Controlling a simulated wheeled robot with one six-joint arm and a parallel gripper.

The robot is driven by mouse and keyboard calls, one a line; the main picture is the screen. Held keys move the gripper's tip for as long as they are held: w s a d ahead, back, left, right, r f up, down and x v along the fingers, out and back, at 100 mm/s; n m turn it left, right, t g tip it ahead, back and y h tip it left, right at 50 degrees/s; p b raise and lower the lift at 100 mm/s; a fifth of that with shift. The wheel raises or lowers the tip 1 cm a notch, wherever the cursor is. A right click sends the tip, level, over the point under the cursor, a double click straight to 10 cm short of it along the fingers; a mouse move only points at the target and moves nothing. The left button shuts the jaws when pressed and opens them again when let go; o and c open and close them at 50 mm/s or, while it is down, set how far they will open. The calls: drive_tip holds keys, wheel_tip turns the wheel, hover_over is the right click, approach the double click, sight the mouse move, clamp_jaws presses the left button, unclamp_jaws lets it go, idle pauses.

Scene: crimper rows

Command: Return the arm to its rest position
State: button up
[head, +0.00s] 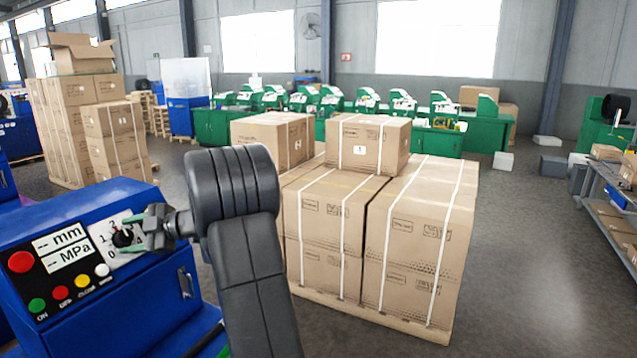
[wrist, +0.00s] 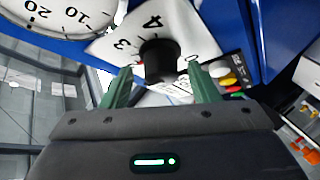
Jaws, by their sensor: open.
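My gripper (head: 137,232) is at the front panel of a blue machine (head: 90,290) on the left in the head view. Its green fingers are apart, one to each side of a black rotary knob (head: 122,238). In the wrist view my gripper (wrist: 160,88) shows its open fingers with the black knob (wrist: 159,62) between and just beyond the tips. I cannot tell whether either finger touches the knob. The knob sits on a white numbered dial plate (wrist: 115,45). My dark arm reaches up from the bottom of the head view and bends toward the panel.
The panel carries a red button (head: 20,262), several smaller buttons and a mm/MPa display (head: 66,246). A pallet of strapped cartons (head: 415,240) stands right of my arm. A round gauge (wrist: 60,15) is at the wrist view's upper left. Open floor (head: 540,260) lies at right.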

drive_tip(key=shift+s+d+f+m+t+y+b, duration=0.15)
drive_tip(key=shift+m+t+y+b, duration=0.1)
drive_tip(key=shift+m+b, duration=0.25)
drive_tip(key=shift+s+d+f+m+t+y+b, duration=0.15)
drive_tip(key=shift+m+t+b, duration=0.15)
drive_tip(key=shift+m, duration=0.3)
drive_tip(key=m+t+b, duration=0.1)
drive_tip(key=m, duration=0.1)
drive_tip(key=m+t+b, duration=0.1)
drive_tip(key=m, duration=0.1)
drive_tip(key=shift+s+a+m+t+y+b, duration=0.1)
drive_tip(key=shift+a+m+t+y+b, duration=0.05)
drive_tip(key=shift+m+t+y+b, duration=0.2)
drive_tip(key=m+t+b, duration=0.1)
drive_tip(key=m, duration=0.1)
drive_tip(key=m+t+b, duration=0.1)
drive_tip(key=m, duration=0.2)
drive_tip(key=m+t+h+b, duration=0.1)
drive_tip(key=m+t, duration=0.1)
drive_tip(key=shift+s+a, duration=0.1)
drive_tip(key=shift+s, duration=0.2)
drive_tip(key=shift+d+m+t, duration=0.3)
drive_tip(key=shift+m+t, duration=0.1)
drive_tip(key=shift+m, duration=0.05)
drive_tip(key=b+v, duration=0.1)
drive_tip(key=v, duration=0.8)
drive_tip(key=shift+r, duration=0.15)
drive_tip(key=shift+d, duration=0.15)
